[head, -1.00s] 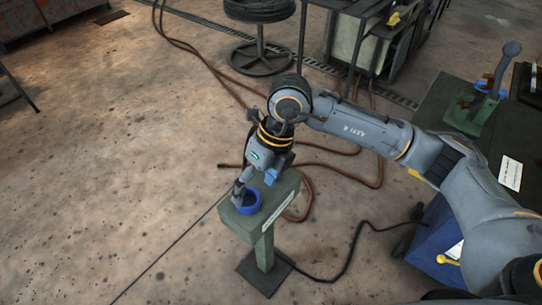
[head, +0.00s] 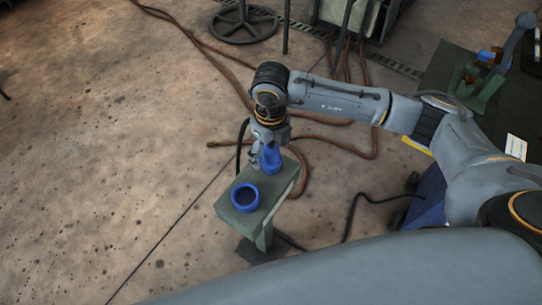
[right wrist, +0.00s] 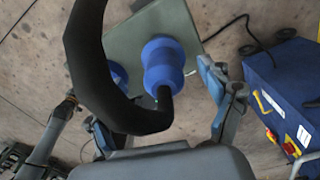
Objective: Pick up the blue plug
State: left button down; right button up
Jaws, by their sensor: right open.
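The blue plug (head: 271,158) is at the right gripper, above the far part of the green stand's top (head: 282,178). In the right wrist view the blue plug (right wrist: 163,66) sits between the spread fingers, with a thick black cable (right wrist: 100,95) curving from it. My right gripper (head: 265,152) is open around the plug. I cannot tell whether the fingers touch it. A blue ring (head: 245,197) lies on the near part of the stand. The cable partly hides the ring in the right wrist view. My left gripper is not in view.
Brown hoses (head: 335,146) and a black cable (head: 352,212) lie on the floor around the stand. A blue box (right wrist: 285,95) with red and yellow parts is at the right. A green bench (head: 445,75) stands at the back right. The floor at left is clear.

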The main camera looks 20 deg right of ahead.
aim_at(271, 158)
notch_tip(271, 158, down, 2)
jog(key=shift+w+d+f+p, duration=0.1)
jog(key=shift+d+f+p, duration=0.05)
jog(key=shift+p, duration=0.3)
notch_tip(271, 158, down, 2)
jog(key=shift+w+f, duration=0.1)
jog(key=shift+f, duration=0.25)
jog(key=shift+c, duration=0.9)
jog(key=c, duration=1.1)
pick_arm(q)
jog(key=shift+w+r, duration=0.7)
pick_arm(e)
jog(key=shift+c, duration=0.7)
jog(key=shift+r, duration=0.15)
